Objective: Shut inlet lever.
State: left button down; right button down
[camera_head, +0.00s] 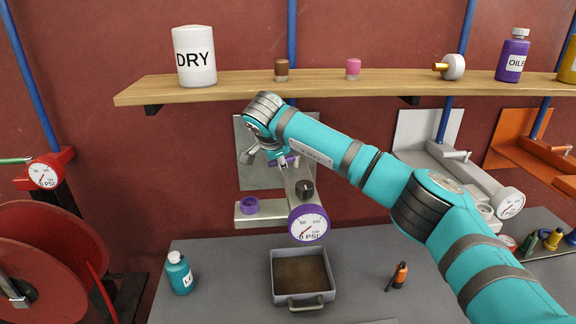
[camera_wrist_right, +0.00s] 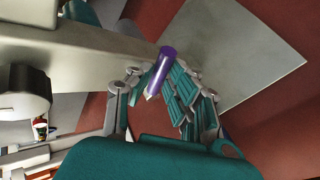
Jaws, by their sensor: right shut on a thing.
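A purple lever (camera_head: 286,161) sits at the upper end of the grey pipe assembly on the metal wall plate, below the shelf. In the right wrist view the purple lever (camera_wrist_right: 160,70) lies between the fingers of my right gripper (camera_wrist_right: 153,92), which is shut on it. In the head view my right gripper (camera_head: 280,157) is partly hidden by its own arm and wrist. A purple-rimmed pressure gauge (camera_head: 308,224) faces out at the lower end of the pipe, with a dark knob (camera_head: 304,189) above it. My left gripper is not in view.
A wooden shelf (camera_head: 340,88) above carries a white DRY canister (camera_head: 194,56) and bottles. A red reel (camera_head: 45,255) is at left.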

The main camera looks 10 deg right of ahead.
jog(key=shift+w+a+m+g+h, duration=0.2)
jog(key=shift+w+m+g+h, duration=0.15)
jog(key=shift+m+h, duration=0.35)
jog(key=c, duration=1.3)
grip_release()
jog(key=shift+w, duration=0.1)
jog(key=shift+o, duration=0.2)
jog(key=v, duration=1.2)
jog(key=shift+d, duration=0.1)
jog(key=shift+c, duration=0.3)
